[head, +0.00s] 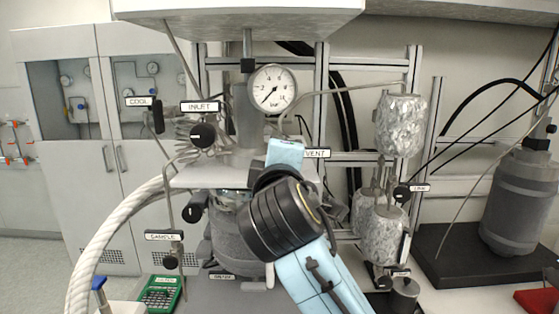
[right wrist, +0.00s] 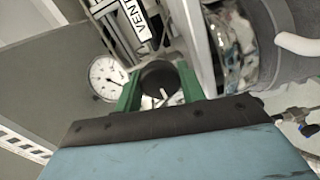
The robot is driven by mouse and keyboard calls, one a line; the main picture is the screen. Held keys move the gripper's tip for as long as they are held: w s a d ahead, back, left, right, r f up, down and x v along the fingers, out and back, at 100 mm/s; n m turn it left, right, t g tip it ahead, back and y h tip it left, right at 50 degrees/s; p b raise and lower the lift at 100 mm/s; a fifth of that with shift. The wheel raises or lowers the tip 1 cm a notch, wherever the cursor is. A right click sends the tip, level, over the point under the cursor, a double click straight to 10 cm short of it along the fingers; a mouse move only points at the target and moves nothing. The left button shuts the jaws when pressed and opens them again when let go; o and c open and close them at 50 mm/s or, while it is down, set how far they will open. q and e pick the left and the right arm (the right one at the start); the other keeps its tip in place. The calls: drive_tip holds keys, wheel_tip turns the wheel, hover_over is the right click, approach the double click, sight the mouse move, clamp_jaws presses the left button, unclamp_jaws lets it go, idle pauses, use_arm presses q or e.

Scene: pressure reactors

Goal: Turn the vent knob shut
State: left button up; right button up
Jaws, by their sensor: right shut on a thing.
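The black, round vent knob (right wrist: 158,76) sits between the two green fingers of my right gripper (right wrist: 159,84) in the right wrist view. The fingers are shut on its sides. A white mark shows on the knob's face. In the head view my right arm comes up from below and hides the knob. The white VENT label (head: 316,153) shows just right of the gripper, and the label also appears in the right wrist view (right wrist: 141,20). My left gripper is not in view.
A pressure gauge (head: 272,87) stands above the reactor head. Foil-wrapped vessels (head: 399,124) stand to the right. A green device (head: 160,292) lies at lower left.

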drive_tip(key=o, duration=1)
drive_tip(key=shift+c, duration=0.2)
drive_tip(key=s+b, duration=0.3)
drive_tip(key=s, duration=1)
drive_tip(key=shift+s, duration=0.25)
